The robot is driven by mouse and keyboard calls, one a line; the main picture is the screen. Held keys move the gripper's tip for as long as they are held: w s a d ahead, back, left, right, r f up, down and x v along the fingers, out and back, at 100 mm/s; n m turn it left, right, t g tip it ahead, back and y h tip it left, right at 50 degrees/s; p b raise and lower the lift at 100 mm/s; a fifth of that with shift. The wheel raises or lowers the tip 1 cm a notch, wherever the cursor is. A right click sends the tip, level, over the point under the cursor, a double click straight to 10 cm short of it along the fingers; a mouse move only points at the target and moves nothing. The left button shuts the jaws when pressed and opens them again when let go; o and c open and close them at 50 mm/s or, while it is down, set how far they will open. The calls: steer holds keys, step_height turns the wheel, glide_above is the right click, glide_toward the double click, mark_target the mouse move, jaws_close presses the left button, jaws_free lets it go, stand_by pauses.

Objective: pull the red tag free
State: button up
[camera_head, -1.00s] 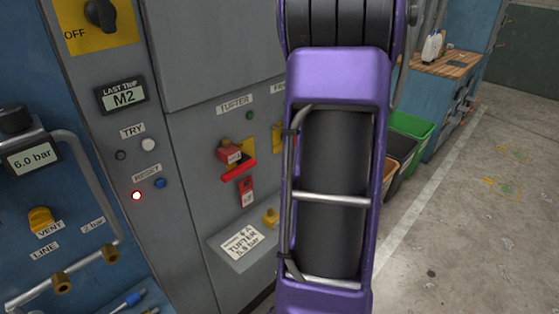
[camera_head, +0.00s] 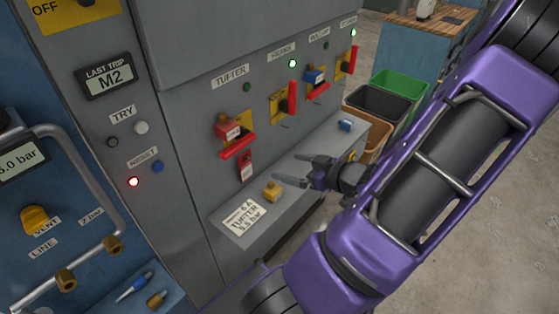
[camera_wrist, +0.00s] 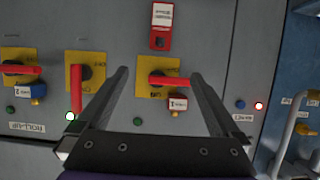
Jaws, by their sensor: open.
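The red tag (camera_head: 247,166), with a white printed label, hangs on the grey cabinet front below the tufter switch's red handle (camera_head: 238,145). A red padlock (camera_head: 229,131) sits at that switch. What the tag hangs from cannot be made out. In the wrist view, which is upside down, the tag (camera_wrist: 161,38) is above the switch, beyond my fingertips. My gripper (camera_head: 288,169) is open and empty, to the right of the tag and apart from it. In the wrist view my gripper (camera_wrist: 159,72) has its fingers spread either side of the tufter switch.
A yellow padlock (camera_head: 272,191) and a label plate (camera_head: 243,222) are on the sloped ledge below. More red-handled switches (camera_head: 283,103) line the panel to the right, one with a blue padlock (camera_head: 315,76). Bins (camera_head: 380,105) stand beyond. A pipe rail (camera_head: 88,190) is at left.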

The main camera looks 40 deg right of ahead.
mark_target(247, 157)
steer(key=b+x, duration=0.4)
steer(key=x, duration=1.3)
steer(key=shift+w, duration=0.15)
steer(key=c, duration=1.5)
steer(key=shift+r, duration=0.1)
steer(key=shift+r+p, duration=0.35)
steer(key=shift+r, duration=0.1)
steer(key=shift+s, duration=0.3)
steer(key=shift+s+d+p, duration=0.1)
steer(key=shift+s+p, duration=0.85)
steer(key=shift+s, duration=0.65)
